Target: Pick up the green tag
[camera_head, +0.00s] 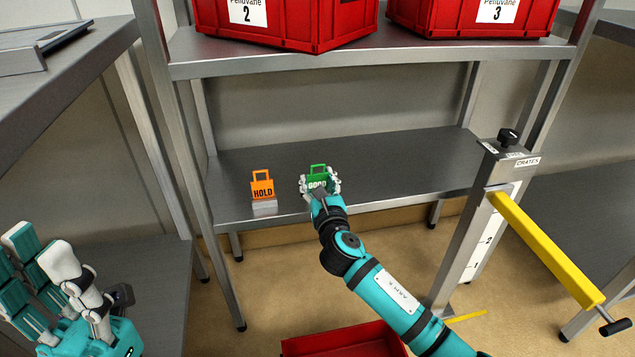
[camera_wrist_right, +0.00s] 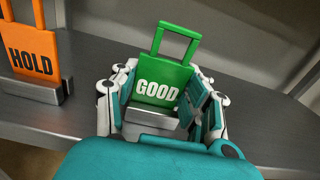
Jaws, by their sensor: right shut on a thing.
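The green tag reading "GOOD" (camera_head: 318,172) is on the lower metal shelf, in the middle of the head view. In the right wrist view the green tag (camera_wrist_right: 162,82) is upright, its handle loop on top. My right gripper (camera_head: 320,184) is shut on the tag; its fingers flank the tag's left and right sides in the wrist view (camera_wrist_right: 160,100). A grey metal block (camera_wrist_right: 150,118) shows at the tag's foot; I cannot tell whether the tag still rests in it. My left gripper (camera_head: 62,275) is at the lower left, fingers spread and empty.
An orange "HOLD" tag (camera_head: 262,187) stands in a metal block just left of the green tag. Red crates (camera_head: 290,22) sit on the shelf above. A post with a yellow arm (camera_head: 545,245) stands at right. Another red crate (camera_head: 345,342) is below. The shelf's right part is clear.

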